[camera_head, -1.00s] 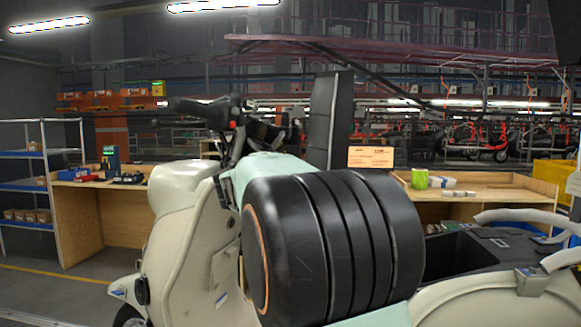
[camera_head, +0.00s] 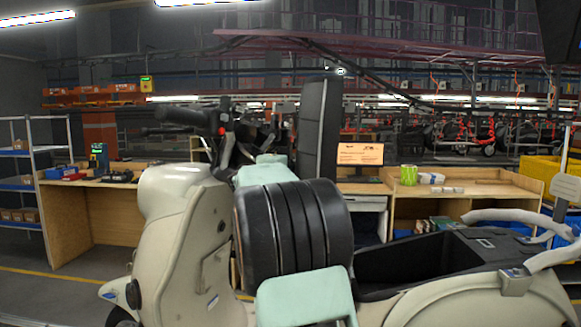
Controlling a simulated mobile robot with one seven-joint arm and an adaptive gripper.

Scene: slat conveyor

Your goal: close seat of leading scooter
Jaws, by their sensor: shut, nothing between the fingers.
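The cream scooter (camera_head: 188,250) stands side-on across the lower picture, handlebar at the left and tail at the right. Its black seat (camera_head: 318,128) stands upright, seen nearly edge-on, so it is open. The dark underseat compartment (camera_head: 400,262) lies uncovered to the right of the seat's foot. My mint and black arm crosses in front of the scooter's middle, left of the compartment, and hides the foot of the seat. I cannot make out my gripper; the far end of my arm is lost among dark shapes between handlebar and seat.
A pale grab rail (camera_head: 520,217) curves over the tail. Behind stand a wooden bench (camera_head: 107,215) at left and another bench (camera_head: 470,190) at right with a green can (camera_head: 408,175). A shelf rack (camera_head: 28,185) is at far left, yellow bins (camera_head: 541,169) at right.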

